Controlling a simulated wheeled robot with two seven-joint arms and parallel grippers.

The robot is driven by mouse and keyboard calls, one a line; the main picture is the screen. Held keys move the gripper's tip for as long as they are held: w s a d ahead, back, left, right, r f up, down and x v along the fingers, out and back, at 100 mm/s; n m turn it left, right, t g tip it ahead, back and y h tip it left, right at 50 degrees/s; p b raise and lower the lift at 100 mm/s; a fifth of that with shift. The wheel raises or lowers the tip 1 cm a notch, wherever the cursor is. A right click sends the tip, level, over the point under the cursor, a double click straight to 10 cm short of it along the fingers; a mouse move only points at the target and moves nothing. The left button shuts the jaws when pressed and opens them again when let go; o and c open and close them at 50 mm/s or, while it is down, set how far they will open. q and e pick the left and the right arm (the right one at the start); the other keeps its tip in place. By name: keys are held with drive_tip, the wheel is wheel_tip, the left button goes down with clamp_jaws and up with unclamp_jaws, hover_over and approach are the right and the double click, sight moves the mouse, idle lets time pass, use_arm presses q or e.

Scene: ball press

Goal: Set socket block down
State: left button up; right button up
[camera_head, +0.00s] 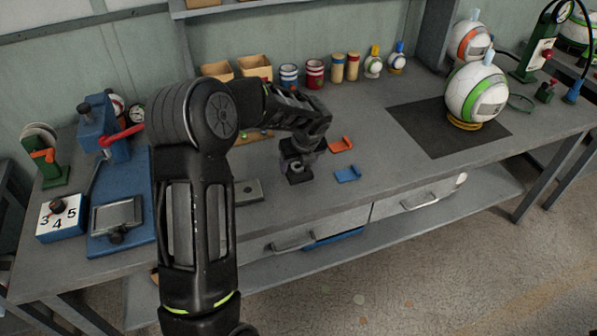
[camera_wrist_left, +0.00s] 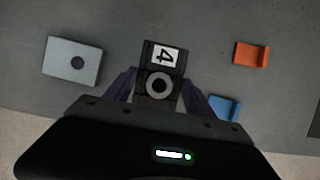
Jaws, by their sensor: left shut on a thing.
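A dark socket block (camera_wrist_left: 163,58) with a white label reading 4 and a round ring-shaped socket sits between the fingers of my left gripper (camera_wrist_left: 160,90) in the left wrist view. The gripper is shut on it. In the head view the block (camera_head: 296,177) shows below my left gripper (camera_head: 298,158), at or just above the grey bench top (camera_head: 375,185); I cannot tell whether it touches. My right gripper is not in view.
A grey plate with a hole (camera_head: 248,191) lies left of the block. An orange bracket (camera_head: 341,145) and a blue bracket (camera_head: 348,175) lie to its right. A green-striped ball (camera_head: 474,92) stands on a dark mat at the right. Cans and bins line the back.

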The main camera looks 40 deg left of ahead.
sight(297, 173)
use_arm(q)
drive_tip(key=shift+f, duration=0.1)
drive_tip(key=shift+f, duration=1.75)
drive_tip(key=shift+f, duration=0.2)
drive_tip(key=o, duration=1.4)
drive_tip(key=shift+o, duration=0.2)
drive_tip(key=shift+r, duration=0.1)
drive_tip(key=v, duration=1.2)
drive_tip(key=shift+r, duration=0.1)
